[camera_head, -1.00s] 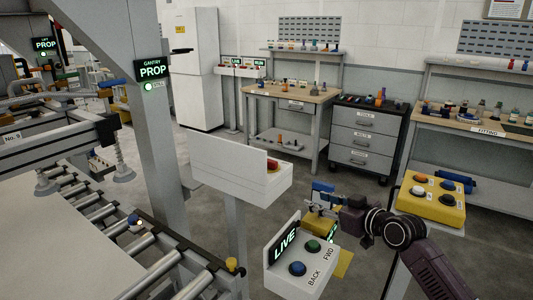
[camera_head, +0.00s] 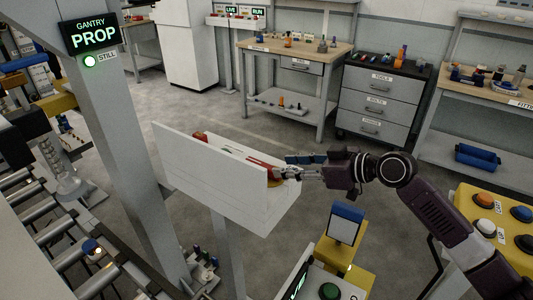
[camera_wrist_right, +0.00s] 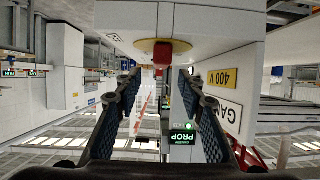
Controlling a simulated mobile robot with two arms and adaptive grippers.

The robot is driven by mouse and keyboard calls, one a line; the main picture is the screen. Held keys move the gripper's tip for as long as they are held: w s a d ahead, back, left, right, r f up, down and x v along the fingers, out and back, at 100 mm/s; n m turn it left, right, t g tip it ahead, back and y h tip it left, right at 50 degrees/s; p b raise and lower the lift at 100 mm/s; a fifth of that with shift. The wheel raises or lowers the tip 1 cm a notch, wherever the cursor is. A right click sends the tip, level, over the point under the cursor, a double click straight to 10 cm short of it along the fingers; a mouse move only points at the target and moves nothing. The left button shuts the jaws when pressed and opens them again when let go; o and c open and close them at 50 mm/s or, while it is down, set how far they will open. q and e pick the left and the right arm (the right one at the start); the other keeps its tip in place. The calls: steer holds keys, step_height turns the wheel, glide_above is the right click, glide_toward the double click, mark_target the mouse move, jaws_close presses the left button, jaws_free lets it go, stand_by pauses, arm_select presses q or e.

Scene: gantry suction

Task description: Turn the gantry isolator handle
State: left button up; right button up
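The gantry isolator is a white box (camera_head: 215,185) on a post, with a tall white panel on its near side. Its red handle (camera_head: 262,164) sits on a yellow plate, partly hidden by the panel and my gripper. In the right wrist view the red handle (camera_wrist_right: 164,52) stands on the yellow plate (camera_wrist_right: 146,46), just beyond and between my fingertips. My right gripper (camera_head: 286,170) is at the box's right end beside the handle; in the wrist view its two fingers (camera_wrist_right: 160,82) are apart, with nothing clearly held. My left gripper is not in view.
A sign reading GANTRY PROP (camera_head: 90,33) hangs on the grey column left of the box. A blue-topped yellow unit (camera_head: 345,225) and a control panel with a green button (camera_head: 329,291) stand below my right arm. A yellow button box (camera_head: 500,228) is at the right.

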mark_target(268, 166)
steer(key=p+x, duration=0.1)
steer(key=x, duration=0.2)
steer(key=shift+a, duration=0.4)
steer(key=shift+p+x, duration=0.35)
steer(key=shift+x, duration=0.85)
steer(key=shift+w+a+f, duration=0.35)
steer(key=shift+w+a, duration=0.05)
steer(key=c, duration=0.4)
steer(key=shift+c, duration=1.2)
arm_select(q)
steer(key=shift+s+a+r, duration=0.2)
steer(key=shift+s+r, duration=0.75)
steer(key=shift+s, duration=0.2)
arm_select(e)
jaws_close()
